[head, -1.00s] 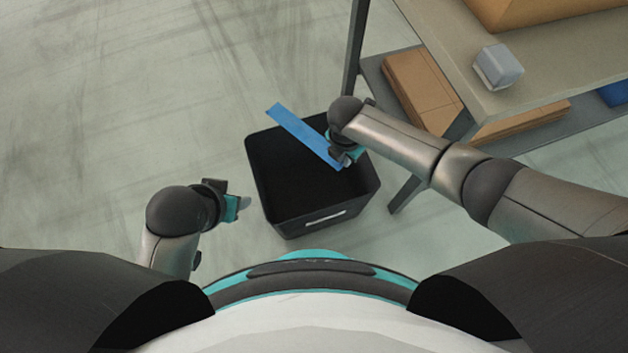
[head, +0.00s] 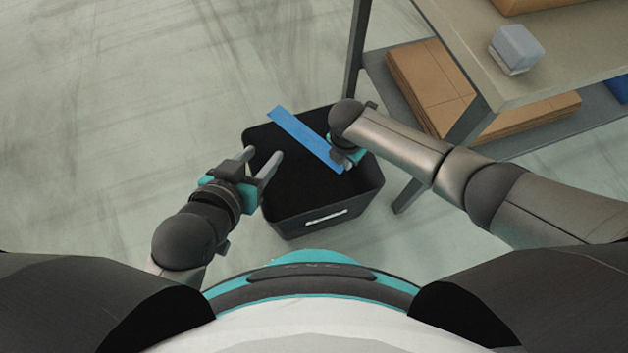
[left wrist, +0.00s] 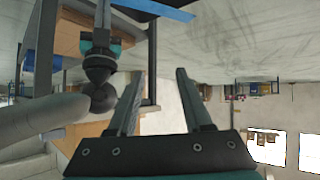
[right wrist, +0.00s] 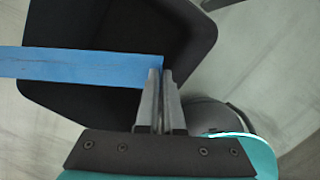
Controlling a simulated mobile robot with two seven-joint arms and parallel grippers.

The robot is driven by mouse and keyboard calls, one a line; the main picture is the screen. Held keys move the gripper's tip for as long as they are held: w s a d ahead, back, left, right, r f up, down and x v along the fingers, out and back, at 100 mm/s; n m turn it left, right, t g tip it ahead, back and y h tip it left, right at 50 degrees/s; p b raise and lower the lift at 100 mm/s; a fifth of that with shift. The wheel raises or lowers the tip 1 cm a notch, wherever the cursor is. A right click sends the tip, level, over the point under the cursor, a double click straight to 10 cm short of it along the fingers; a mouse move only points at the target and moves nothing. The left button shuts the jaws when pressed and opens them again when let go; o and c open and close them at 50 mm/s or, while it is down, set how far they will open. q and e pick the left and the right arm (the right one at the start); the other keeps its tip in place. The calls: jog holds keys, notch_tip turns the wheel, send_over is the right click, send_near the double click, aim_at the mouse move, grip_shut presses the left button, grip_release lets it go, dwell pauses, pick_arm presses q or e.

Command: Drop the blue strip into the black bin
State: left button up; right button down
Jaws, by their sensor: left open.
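The blue strip (head: 303,137) is held by one end above the black bin (head: 330,216), its far end reaching past the bin's back rim. My right gripper (head: 343,163) is shut on the near end of the strip. In the right wrist view the strip (right wrist: 80,66) runs left from the fingertips (right wrist: 160,78), with the bin (right wrist: 110,25) beneath it. My left gripper (head: 264,158) is open and empty, its fingers over the left side of the bin. In the left wrist view its fingers (left wrist: 158,75) are spread, and the strip (left wrist: 155,8) shows at the top.
A table (head: 480,70) with a lower shelf stands at the right, close to the bin. A small grey-white box (head: 516,48) sits on its top, and flat cardboard (head: 430,80) lies on the shelf. The floor left of the bin is clear.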

pick_arm(q)
jog(key=shift+w+d+r+t+h, duration=0.2)
jog(key=shift+d+t+h, duration=0.1)
jog(key=shift+d+t, duration=0.3)
pick_arm(e)
jog(key=shift+f, duration=0.35)
jog(key=c, duration=1)
grip_release()
jog(key=shift+r, duration=0.1)
